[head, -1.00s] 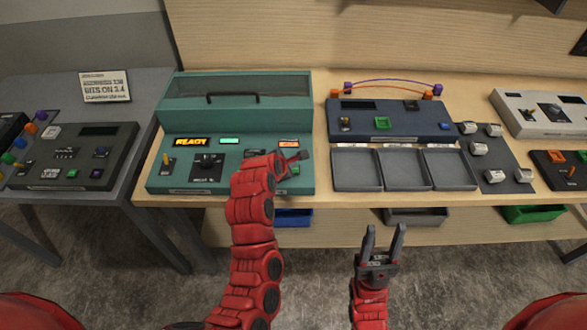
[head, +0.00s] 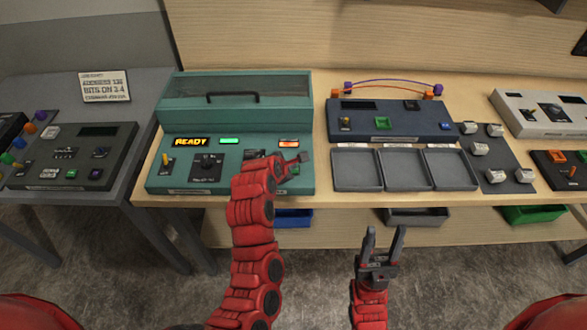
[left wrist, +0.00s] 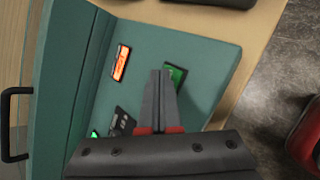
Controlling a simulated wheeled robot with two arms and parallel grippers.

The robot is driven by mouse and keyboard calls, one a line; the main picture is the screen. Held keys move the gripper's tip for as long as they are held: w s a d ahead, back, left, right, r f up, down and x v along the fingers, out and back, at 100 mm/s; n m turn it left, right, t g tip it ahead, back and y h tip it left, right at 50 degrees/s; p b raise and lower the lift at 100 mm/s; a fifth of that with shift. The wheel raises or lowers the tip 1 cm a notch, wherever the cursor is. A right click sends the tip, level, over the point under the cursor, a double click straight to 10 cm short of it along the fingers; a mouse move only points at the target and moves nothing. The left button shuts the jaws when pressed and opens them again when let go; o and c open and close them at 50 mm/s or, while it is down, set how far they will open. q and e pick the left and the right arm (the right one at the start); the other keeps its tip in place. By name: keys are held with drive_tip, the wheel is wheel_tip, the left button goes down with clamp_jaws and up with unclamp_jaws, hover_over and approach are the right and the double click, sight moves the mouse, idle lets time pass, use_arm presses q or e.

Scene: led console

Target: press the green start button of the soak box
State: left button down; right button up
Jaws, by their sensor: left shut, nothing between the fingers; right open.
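The soak box (head: 235,103) is a teal console with a handled lid, standing on the wooden bench. Its display (head: 191,142) reads READY, with a lit green light (head: 229,141) and an orange-red light (head: 289,143) on the panel. My left gripper (head: 303,157) is shut and empty over the right part of the panel. The green start button (left wrist: 177,74) shows partly behind the closed fingertips (left wrist: 160,74) in the left wrist view; I cannot tell whether they touch it. In the head view the button is mostly hidden. My right gripper (head: 384,232) is open and empty, in front of the bench.
A black switch (head: 207,163) and a yellow-tipped lever (head: 166,160) are on the panel's left. To the right stand a dark blue console (head: 388,121) and grey trays (head: 357,168). A dark console (head: 75,155) and a sign (head: 104,86) are on the left table.

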use_arm(q)
drive_tip(key=shift+f, duration=0.2)
idle(0.3)
drive_tip(key=shift+r, duration=0.1)
drive_tip(key=shift+r+p, duration=0.3)
drive_tip(key=shift+r, duration=0.45)
drive_tip(key=shift+r+p, duration=1.2)
drive_tip(key=shift+r, duration=1.35)
drive_tip(key=shift+f, duration=0.1)
